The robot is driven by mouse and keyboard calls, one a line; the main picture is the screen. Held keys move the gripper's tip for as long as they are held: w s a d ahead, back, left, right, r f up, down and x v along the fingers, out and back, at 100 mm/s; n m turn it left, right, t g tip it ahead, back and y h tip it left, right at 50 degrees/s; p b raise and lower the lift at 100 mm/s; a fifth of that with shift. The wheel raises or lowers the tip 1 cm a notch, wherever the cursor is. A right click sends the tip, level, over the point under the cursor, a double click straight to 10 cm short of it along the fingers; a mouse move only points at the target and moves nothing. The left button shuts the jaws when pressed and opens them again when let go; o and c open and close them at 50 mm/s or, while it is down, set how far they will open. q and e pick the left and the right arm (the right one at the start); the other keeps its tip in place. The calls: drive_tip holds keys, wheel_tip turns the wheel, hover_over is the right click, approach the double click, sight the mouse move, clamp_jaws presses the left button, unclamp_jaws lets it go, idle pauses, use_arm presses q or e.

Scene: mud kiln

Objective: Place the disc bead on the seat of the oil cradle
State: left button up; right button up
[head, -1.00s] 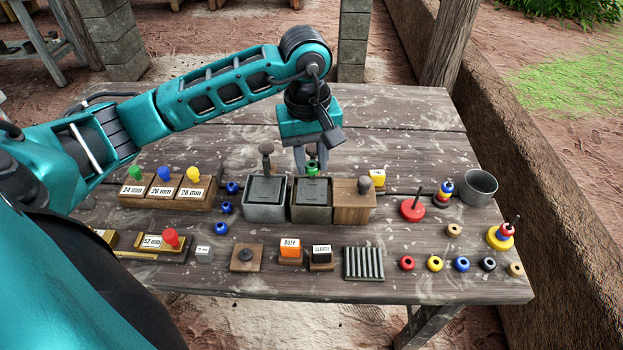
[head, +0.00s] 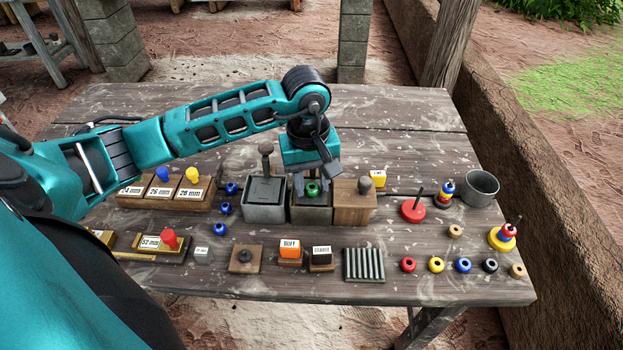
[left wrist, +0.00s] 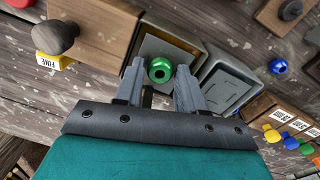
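My left gripper (head: 312,183) is over the middle box (head: 312,215) in the row of three, fingers pointing down. It holds a green bead (head: 312,189) with a dark centre hole. Whether the bead touches the box is not clear. I take the green bead for the disc bead. No part is labelled as the oil cradle; the middle box is the one under the bead. My right gripper is out of view.
A grey lidded box (head: 264,212) stands left of the middle box, a wooden box (head: 354,208) with a tall knob right of it. A ridged block (head: 363,265) and loose beads lie in front. A metal cup (head: 480,189) stands at the right.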

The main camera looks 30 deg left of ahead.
sight(309, 188)
use_arm(q)
drive_tip(key=shift+o, duration=1.3)
drive_tip(key=shift+r, duration=0.1)
drive_tip(key=shift+r+p, duration=0.25)
drive_tip(key=shift+p, duration=0.05)
wheel_tip(309, 188, up, 12)
drive_tip(key=shift+s+a+f, duration=0.15)
drive_tip(key=shift+s+a, duration=0.05)
